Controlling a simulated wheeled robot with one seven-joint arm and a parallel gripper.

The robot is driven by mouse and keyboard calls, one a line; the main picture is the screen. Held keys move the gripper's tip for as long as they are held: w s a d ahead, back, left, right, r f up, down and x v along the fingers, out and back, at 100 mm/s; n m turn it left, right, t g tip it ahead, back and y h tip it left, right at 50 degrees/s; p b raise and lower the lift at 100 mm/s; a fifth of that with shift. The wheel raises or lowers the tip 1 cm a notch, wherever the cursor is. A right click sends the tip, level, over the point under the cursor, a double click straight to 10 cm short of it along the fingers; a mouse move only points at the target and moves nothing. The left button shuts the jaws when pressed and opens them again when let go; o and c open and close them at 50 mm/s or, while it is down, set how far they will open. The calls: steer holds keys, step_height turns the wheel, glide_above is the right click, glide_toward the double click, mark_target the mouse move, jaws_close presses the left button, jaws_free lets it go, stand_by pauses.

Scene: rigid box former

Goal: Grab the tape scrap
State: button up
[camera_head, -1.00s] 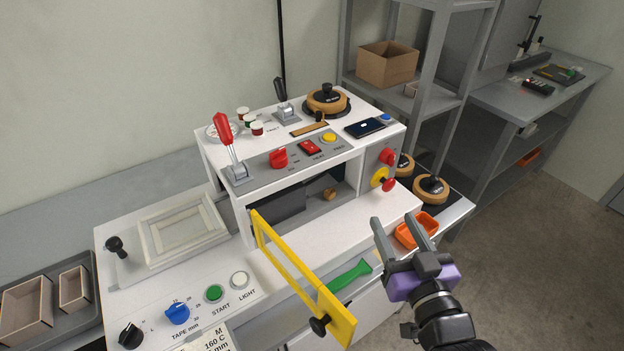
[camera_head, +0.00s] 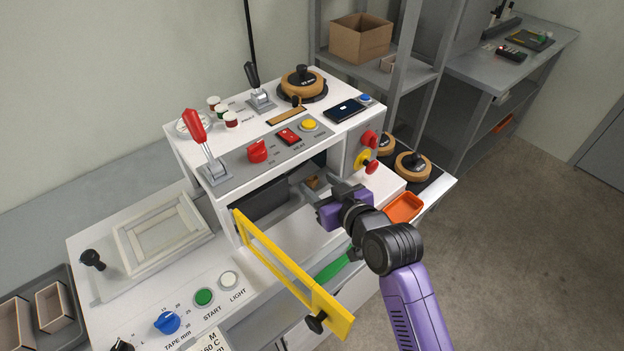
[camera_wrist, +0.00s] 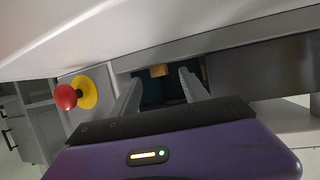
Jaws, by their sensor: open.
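The tape scrap (camera_head: 312,183) is a small tan piece inside the dark opening under the machine's control panel. In the wrist view the tape scrap (camera_wrist: 159,71) shows beyond and between my two fingers. My gripper (camera_head: 311,190) is at the mouth of the opening with its fingers pointing in. In the wrist view my gripper (camera_wrist: 158,90) is open, with nothing between the fingers. The gripper partly hides the scrap's surroundings in the head view.
The yellow guard frame (camera_head: 290,272) stands swung open in front of the opening. The panel's overhang (camera_wrist: 230,40) is close above the fingers. A red and yellow knob (camera_wrist: 80,94) juts out at the side. An orange tray (camera_head: 403,207) and a green tool (camera_head: 333,266) lie nearby.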

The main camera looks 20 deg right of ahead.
mark_target(313, 182)
steer(key=shift+x, duration=1.25)
jaws_close()
